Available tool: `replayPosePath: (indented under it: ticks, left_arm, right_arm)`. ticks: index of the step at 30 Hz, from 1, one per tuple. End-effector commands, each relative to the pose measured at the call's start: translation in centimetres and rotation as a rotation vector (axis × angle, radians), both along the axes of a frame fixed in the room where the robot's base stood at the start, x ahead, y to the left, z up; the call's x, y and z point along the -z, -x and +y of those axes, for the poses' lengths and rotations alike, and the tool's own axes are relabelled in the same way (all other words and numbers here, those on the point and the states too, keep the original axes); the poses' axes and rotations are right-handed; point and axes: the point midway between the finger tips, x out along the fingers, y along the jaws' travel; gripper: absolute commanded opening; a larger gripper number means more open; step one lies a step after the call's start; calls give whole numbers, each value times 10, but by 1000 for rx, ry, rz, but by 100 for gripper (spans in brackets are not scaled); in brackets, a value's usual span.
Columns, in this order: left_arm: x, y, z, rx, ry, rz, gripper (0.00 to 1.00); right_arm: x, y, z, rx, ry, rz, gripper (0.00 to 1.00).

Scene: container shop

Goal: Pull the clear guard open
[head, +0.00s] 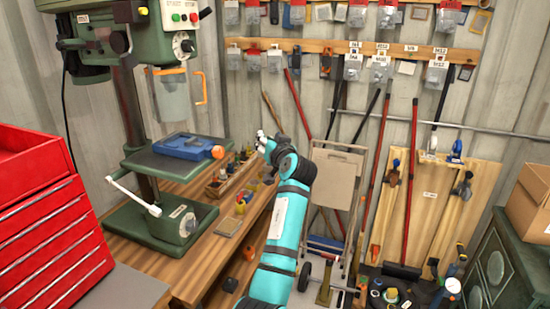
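The clear guard (172,96) is a see-through panel hanging below the head of the green drill press (95,40), above its table. An orange handle (203,88) sticks out at the guard's right side. The guard appears to be in place around the spindle area.
A blue vise (185,146) with an orange knob lies on the press table (150,165). A white-handled lever (135,195) sticks out lower down. A red tool chest (45,230) stands at left. Small bins (222,185) sit on the wooden bench (190,270). Tools hang behind.

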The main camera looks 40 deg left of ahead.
Motion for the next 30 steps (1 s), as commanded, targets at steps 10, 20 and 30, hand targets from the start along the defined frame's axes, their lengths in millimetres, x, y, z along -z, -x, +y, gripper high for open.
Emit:
replayPosePath:
  ticks: [10, 20, 30]
  left_arm:
    - [44, -16, -15, 71, -1, 72, 19]
    - [50, -18, -17, 81, -1, 81, 19]
    - [50, -18, -17, 80, 0, 80, 19]
  right_arm:
    - [4, 0, 0, 0, 0, 0, 40]
    - [4, 0, 0, 0, 0, 0, 40]
    - [4, 0, 0, 0, 0, 0, 40]
